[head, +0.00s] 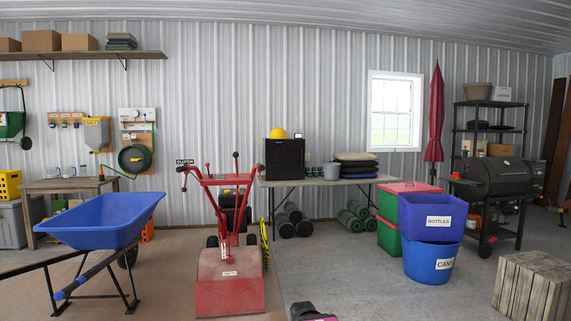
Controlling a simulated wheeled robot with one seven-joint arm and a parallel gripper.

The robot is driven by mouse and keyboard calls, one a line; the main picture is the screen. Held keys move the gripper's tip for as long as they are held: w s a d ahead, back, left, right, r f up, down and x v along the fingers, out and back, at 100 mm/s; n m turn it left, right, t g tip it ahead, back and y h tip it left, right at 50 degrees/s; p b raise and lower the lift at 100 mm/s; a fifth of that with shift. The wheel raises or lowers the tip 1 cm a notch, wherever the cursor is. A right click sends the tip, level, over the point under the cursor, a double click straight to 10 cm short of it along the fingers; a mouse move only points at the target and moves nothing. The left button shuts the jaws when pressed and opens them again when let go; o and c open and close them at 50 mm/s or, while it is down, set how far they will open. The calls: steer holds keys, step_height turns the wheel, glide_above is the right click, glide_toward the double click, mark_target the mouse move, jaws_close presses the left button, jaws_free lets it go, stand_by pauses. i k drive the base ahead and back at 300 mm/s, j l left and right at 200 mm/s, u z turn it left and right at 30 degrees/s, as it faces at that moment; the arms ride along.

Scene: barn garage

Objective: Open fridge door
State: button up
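A small black box-shaped fridge (285,159) stands on the left part of a long folding table (330,181) against the back wall. Its dark front faces me and looks shut; I cannot make out a handle. A yellow hard hat (277,133) and a small white-faced item (298,135) sit on top of it. My gripper's fingers do not show. Only a small dark and purple piece, perhaps of my arm, shows at the bottom edge, far in front of the fridge.
A red tiller-like machine (231,255) stands in front of the table's left end. A blue wheelbarrow (103,222) is at left. Blue bins (432,262), red and green totes (389,236) and a wooden crate (534,286) stand at right. The concrete floor (340,265) between is clear.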

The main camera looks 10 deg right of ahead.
mark_target(284, 158)
steer(key=i+z, duration=0.15)
steer(key=z, duration=0.35)
steer(key=i, duration=5.3)
steer(key=l, duration=0.1)
